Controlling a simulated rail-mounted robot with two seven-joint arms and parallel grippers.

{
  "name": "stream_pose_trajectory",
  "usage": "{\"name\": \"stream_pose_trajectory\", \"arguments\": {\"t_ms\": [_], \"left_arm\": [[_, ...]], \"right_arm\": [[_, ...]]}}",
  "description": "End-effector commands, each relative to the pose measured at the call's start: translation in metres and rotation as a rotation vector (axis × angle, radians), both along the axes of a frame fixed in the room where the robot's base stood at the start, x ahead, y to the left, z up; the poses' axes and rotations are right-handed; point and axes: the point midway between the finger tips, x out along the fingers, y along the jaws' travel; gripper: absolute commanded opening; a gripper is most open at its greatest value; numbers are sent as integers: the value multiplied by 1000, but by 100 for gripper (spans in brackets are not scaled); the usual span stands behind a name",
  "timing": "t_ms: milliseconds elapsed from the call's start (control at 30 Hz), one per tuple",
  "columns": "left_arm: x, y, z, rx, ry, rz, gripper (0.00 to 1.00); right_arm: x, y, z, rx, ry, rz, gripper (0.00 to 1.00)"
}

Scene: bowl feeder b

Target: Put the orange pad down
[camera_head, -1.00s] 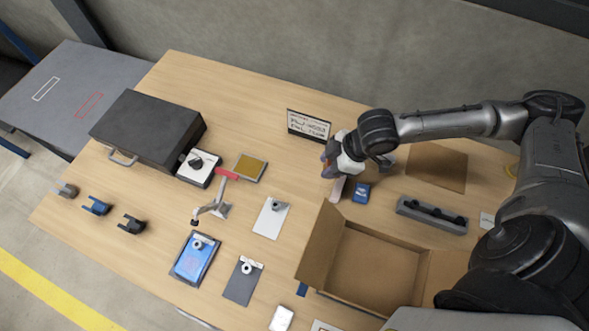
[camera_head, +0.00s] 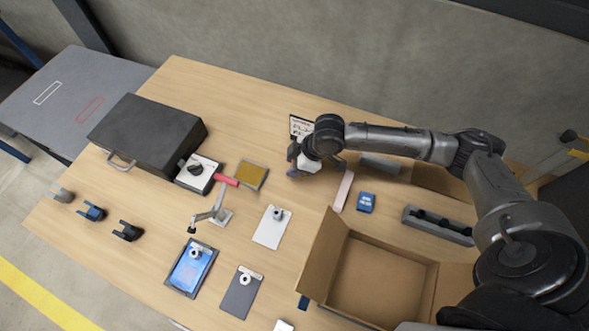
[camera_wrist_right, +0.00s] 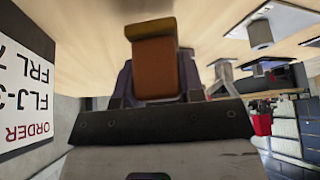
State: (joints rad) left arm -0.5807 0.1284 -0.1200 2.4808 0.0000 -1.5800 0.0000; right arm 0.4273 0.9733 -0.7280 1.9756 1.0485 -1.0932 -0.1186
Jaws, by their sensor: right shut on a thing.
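In the right wrist view the orange pad (camera_wrist_right: 155,70), a small block with a darker yellow-brown end, stands out between the fingers of my right gripper (camera_wrist_right: 155,85). The gripper is shut on it. In the head view my right gripper (camera_head: 297,162) is over the back middle of the table, in front of the order sign (camera_head: 300,127). The pad is not clearly visible there, and I cannot tell its height above the table. My left gripper is not in view.
A framed yellow-brown plate (camera_head: 251,175) lies left of the gripper, beside a red-handled item (camera_head: 227,180) and a black case (camera_head: 146,138). A pink strip (camera_head: 343,190), a blue box (camera_head: 366,203) and an open carton (camera_head: 375,278) are to the right. Bare table lies between plate and gripper.

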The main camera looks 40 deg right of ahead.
Motion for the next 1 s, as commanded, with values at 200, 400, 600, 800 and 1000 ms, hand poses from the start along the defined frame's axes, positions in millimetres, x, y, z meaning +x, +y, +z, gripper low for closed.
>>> {"name": "stream_pose_trajectory", "arguments": {"t_ms": [200,400,600,800,1000], "left_arm": [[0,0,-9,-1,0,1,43],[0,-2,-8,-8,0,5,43],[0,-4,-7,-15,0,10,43],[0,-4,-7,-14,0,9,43],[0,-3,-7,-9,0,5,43]], "right_arm": [[-1,1,-29,0,0,1,0],[-1,0,-29,0,-1,2,0],[-1,0,-31,1,1,0,0],[-1,0,-31,-1,0,1,54],[-1,0,-31,0,0,1,61]]}}
